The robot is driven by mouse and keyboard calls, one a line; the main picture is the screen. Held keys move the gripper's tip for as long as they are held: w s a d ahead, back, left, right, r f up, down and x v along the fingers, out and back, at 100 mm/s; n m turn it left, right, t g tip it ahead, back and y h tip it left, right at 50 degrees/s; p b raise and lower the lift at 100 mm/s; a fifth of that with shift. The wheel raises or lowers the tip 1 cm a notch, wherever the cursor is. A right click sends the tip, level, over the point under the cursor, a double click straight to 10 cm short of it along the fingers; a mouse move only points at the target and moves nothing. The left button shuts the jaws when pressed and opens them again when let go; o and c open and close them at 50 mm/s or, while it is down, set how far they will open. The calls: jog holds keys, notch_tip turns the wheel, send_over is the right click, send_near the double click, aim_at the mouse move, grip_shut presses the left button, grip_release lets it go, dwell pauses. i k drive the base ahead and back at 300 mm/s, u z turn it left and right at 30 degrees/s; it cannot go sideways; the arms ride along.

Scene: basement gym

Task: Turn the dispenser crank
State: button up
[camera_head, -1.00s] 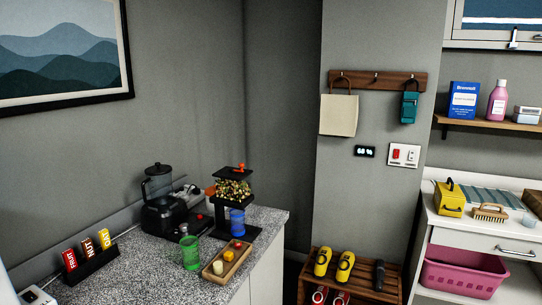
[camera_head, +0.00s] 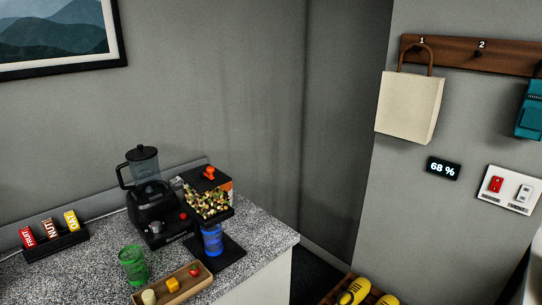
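The dispenser (camera_head: 207,200) stands on the speckled counter, a black frame holding a clear section full of mixed coloured pieces. A small orange knob, which looks like the crank (camera_head: 209,172), sits on its black top. A blue cup (camera_head: 212,240) stands under the dispenser on its black base (camera_head: 229,251). My gripper is not in view.
A black blender (camera_head: 147,195) stands left of the dispenser. A green cup (camera_head: 133,264) and a wooden tray (camera_head: 190,290) with small blocks are in front. A rack (camera_head: 70,241) with labelled bars is at left. A tote bag (camera_head: 410,106) hangs at right.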

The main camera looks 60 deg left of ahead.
aim_at(208, 174)
jog(key=i, duration=0.5)
jog(key=u, duration=2.45)
